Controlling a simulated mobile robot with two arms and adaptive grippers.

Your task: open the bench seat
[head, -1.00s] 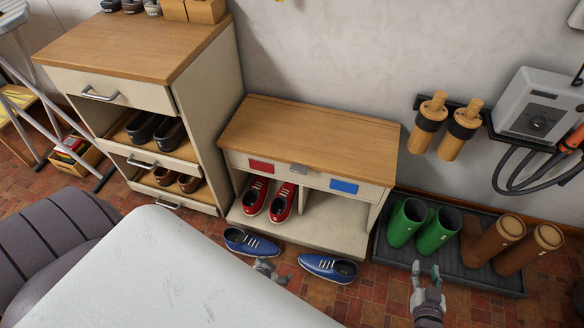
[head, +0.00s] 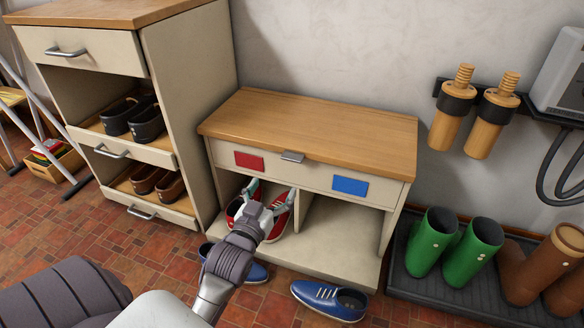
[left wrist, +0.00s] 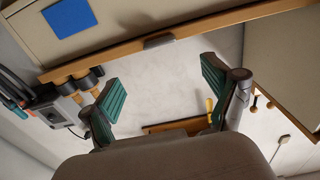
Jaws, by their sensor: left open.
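The bench seat (head: 320,122) is a flat wooden top on a cream bench, and it lies shut. A small grey handle (head: 293,156) sits at the middle of its front edge, between a red panel (head: 249,160) and a blue panel (head: 350,186). The handle also shows in the left wrist view (left wrist: 160,40), on the wooden edge above the fingers. My left gripper (head: 272,189) is open and empty, a little below the handle and apart from it, in front of the left compartment. Its two fingers (left wrist: 160,74) are spread wide in the left wrist view. My right gripper is out of view.
Red shoes (head: 279,217) stand in the left compartment, partly hidden by my gripper. Blue shoes (head: 330,299) lie on the floor in front. A shoe cabinet (head: 188,110) stands on the left. Green boots (head: 433,243) and brown boots stand on a tray at right.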

